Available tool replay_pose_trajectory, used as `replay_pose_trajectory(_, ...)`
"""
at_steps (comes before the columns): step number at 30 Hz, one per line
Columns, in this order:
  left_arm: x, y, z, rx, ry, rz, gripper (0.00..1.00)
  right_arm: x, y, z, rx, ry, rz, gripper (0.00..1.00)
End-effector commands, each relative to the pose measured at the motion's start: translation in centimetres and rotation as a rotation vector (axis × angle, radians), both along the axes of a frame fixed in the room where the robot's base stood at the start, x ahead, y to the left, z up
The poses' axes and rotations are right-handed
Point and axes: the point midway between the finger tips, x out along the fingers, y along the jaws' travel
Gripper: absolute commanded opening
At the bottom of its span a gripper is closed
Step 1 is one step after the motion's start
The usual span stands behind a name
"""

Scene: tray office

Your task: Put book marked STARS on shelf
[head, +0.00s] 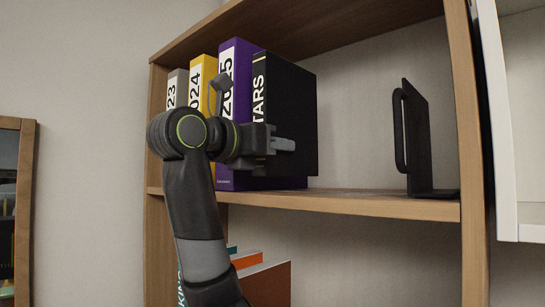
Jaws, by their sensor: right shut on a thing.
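The black book marked STARS (298,112) stands upright at the shelf, its spine facing me, beside the purple 2025 binder. My right gripper (280,144) is shut on the book near the lower part of its spine and hides part of it. The shelf has wooden sides and a wooden top. My left gripper is not in view.
A purple 2025 binder (240,75), a yellow 2024 binder (203,70) and a grey 2023 binder (178,88) stand left of the book. A black metal bookend (418,140) stands at the right, with free board between. Orange and other books (268,282) show below.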

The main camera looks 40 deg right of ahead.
Motion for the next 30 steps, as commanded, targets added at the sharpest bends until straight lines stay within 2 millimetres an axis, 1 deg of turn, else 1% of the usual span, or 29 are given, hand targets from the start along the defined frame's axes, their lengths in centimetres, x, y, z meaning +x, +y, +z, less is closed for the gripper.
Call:
replay_pose_trajectory(1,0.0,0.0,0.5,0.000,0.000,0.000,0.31,0.1,0.0,-0.4,-0.003,0.001,0.001,0.00)
replay_pose_trajectory(4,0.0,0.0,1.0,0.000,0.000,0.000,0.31,0.0,0.0,-1.7,-0.002,0.002,0.001,0.00)
replay_pose_trajectory(6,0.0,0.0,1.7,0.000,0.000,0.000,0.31,0.2,-0.1,-1.7,-0.002,0.002,0.000,0.00)
replay_pose_trajectory(8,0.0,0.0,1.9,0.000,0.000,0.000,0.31,0.3,-0.1,-2.0,-0.002,0.001,0.001,0.00)
replay_pose_trajectory(17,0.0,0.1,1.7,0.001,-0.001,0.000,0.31,0.3,-0.2,-2.4,-0.002,-0.001,0.001,0.00)
replay_pose_trajectory(22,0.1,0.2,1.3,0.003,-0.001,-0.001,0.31,0.3,-0.2,-2.9,-0.002,0.000,0.000,0.00)
replay_pose_trajectory(23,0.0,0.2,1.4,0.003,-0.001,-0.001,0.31,0.4,-0.2,-2.9,0.001,0.001,0.000,0.37)
replay_pose_trajectory(27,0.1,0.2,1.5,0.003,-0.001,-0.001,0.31,0.4,-0.2,-2.8,0.001,0.001,0.000,0.54)
replay_pose_trajectory(30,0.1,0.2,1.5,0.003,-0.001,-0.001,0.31,0.4,-0.2,-2.8,0.001,0.001,0.000,0.54)
